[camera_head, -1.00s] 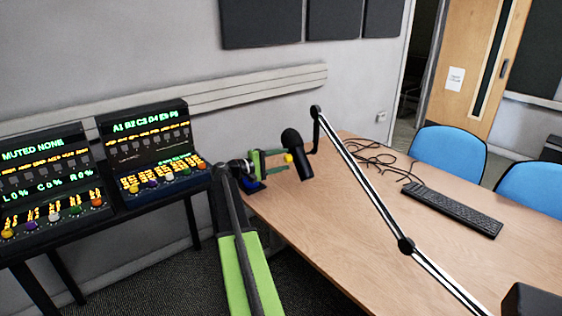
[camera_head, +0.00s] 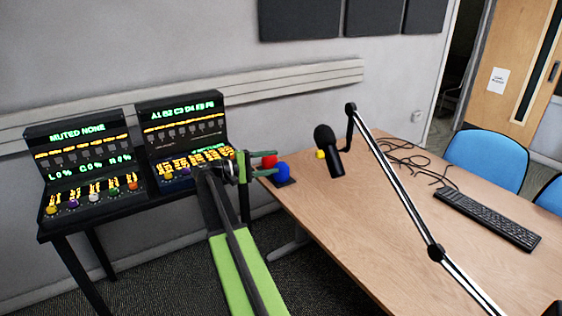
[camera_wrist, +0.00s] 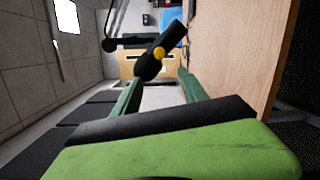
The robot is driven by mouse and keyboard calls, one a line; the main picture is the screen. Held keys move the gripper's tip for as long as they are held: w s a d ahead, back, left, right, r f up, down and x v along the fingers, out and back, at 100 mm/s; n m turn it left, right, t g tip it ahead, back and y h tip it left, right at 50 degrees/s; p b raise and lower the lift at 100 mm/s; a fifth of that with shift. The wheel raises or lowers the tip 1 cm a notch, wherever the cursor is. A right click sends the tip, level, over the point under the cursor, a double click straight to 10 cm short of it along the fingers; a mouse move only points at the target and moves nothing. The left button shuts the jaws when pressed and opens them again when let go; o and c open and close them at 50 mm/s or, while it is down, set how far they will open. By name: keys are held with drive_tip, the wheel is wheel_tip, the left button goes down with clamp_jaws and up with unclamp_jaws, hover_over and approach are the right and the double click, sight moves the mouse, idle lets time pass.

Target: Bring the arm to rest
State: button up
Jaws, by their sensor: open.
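My gripper (camera_head: 272,163) is in front of the table's left corner in the head view, at the end of my green and black arm. Its two green fingers are spread. A red ball (camera_head: 269,161) shows between them in that view, but the wrist view shows no red thing between the fingers, so it appears to lie behind. In the wrist view my gripper (camera_wrist: 158,78) is open and empty, with a black microphone (camera_wrist: 172,38) and a yellow ball (camera_wrist: 159,53) beyond the fingertips.
A blue ball (camera_head: 282,169) sits on a dark base at the table corner. Two lit consoles (camera_head: 88,165) stand at left. The wooden table (camera_head: 345,215) carries a microphone boom (camera_head: 395,185), cables and a keyboard (camera_head: 487,218). Blue chairs (camera_head: 487,158) stand behind it.

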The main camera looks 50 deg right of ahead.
idle(0.4)
drive_tip(key=w+a+n+t+p, duration=0.1)
drive_tip(key=w+a+t+p, duration=0.15)
drive_tip(key=a, duration=0.55)
drive_tip(key=w+a+n+t+p, duration=0.2)
drive_tip(key=w+a, duration=0.2)
drive_tip(key=a, duration=0.4)
drive_tip(key=s+a+f+t+y+p, duration=0.1)
drive_tip(key=a+f+y, duration=0.4)
drive_tip(key=a, duration=0.7)
drive_tip(key=s+a+f+t+y+p, duration=0.1)
drive_tip(key=s+a+f+y, duration=0.3)
drive_tip(key=a, duration=0.9)
drive_tip(key=s+a+f+t+y+p, duration=0.1)
drive_tip(key=s+a+f+y, duration=0.2)
drive_tip(key=a, duration=0.9)
wheel_tip(320, 180, down, 3)
drive_tip(key=y, duration=0.3)
drive_tip(key=shift+a+t, duration=0.25)
drive_tip(key=shift+t, duration=0.1)
drive_tip(key=shift+s+r, duration=0.1)
